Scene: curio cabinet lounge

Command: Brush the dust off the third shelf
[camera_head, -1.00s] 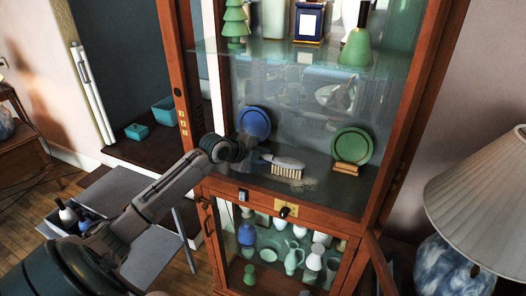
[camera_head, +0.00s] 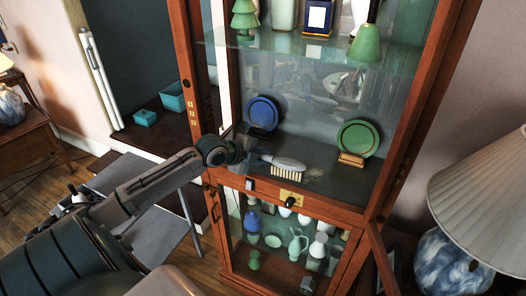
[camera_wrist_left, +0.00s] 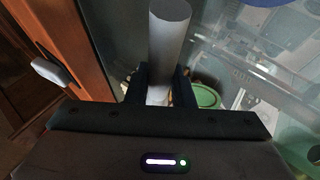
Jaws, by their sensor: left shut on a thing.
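The cabinet's third shelf (camera_head: 331,190) is dark and carries a blue plate (camera_head: 263,112) and a green plate (camera_head: 357,138) on a wooden stand. A brush (camera_head: 287,164) with a grey back and pale bristles is low over the shelf's front, bristles down. A faint pale dust patch (camera_head: 314,177) shows just right of the bristles. My left gripper (camera_head: 254,157) is shut on the brush handle; the handle (camera_wrist_left: 169,35) stands between its fingers (camera_wrist_left: 159,85) in the left wrist view. I cannot tell whether the bristles touch the shelf. My right gripper is out of view.
The glass shelf (camera_head: 300,48) above holds ornaments. Wooden posts (camera_head: 190,75) flank the opening. Below is a compartment with several vases and a key lock (camera_head: 290,201). A lamp (camera_head: 480,190) stands at right; a grey side table (camera_head: 150,200) is at left.

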